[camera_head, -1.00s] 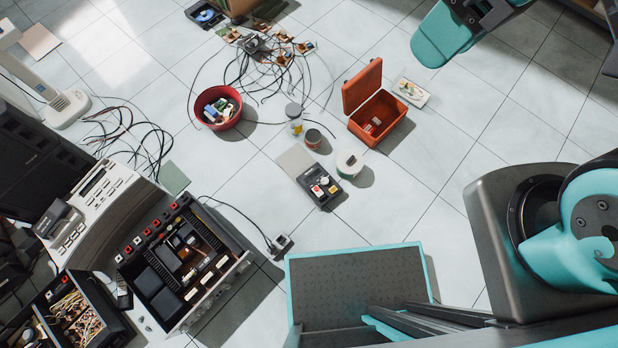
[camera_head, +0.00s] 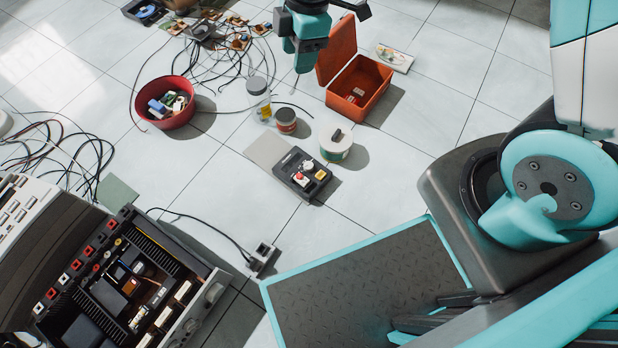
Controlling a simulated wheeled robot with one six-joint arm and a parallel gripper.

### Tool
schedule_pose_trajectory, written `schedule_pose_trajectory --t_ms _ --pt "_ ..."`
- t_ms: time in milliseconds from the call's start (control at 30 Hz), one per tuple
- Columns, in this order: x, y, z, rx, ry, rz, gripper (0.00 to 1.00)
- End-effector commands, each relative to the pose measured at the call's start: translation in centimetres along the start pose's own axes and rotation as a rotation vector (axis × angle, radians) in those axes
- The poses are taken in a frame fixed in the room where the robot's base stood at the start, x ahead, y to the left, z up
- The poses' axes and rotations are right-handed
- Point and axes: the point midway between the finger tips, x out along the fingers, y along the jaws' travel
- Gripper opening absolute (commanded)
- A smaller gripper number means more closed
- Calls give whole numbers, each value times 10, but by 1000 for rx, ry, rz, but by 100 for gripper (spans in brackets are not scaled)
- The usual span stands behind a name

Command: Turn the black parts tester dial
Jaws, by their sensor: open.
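The parts tester (camera_head: 302,174) is a small black box on the tiled floor near the picture's middle. Its top carries small red, white and yellow parts; the black dial is too small to make out clearly. My gripper (camera_head: 320,15) is at the top edge, partly cut off, with dark fingers beside a teal body. It is open, well behind the tester in the picture and apart from it.
A white spool (camera_head: 336,145), a small can (camera_head: 286,121) and a clear jar (camera_head: 259,98) stand just behind the tester. An open orange box (camera_head: 360,92) and red bowl (camera_head: 168,104) flank them. Cables lie behind. An opened amplifier (camera_head: 130,285) is front left. Floor right of the tester is clear.

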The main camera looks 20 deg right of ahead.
Motion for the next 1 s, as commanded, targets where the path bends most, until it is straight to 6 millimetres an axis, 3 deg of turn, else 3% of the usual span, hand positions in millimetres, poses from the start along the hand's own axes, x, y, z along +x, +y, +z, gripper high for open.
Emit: schedule_pose_trajectory --t_ms 33,100,300,400,500,767,1000 --pt "64 6 14 -62 -18 -10 48" --pt "118 16 28 -163 -43 -15 48" --pt "254 31 67 -432 -107 -40 48" --pt "300 34 81 -533 -130 -54 48" --pt "327 35 90 -603 -146 -64 48" --pt "358 35 99 -653 -155 -73 48" --pt "410 34 107 -651 -154 -74 48"
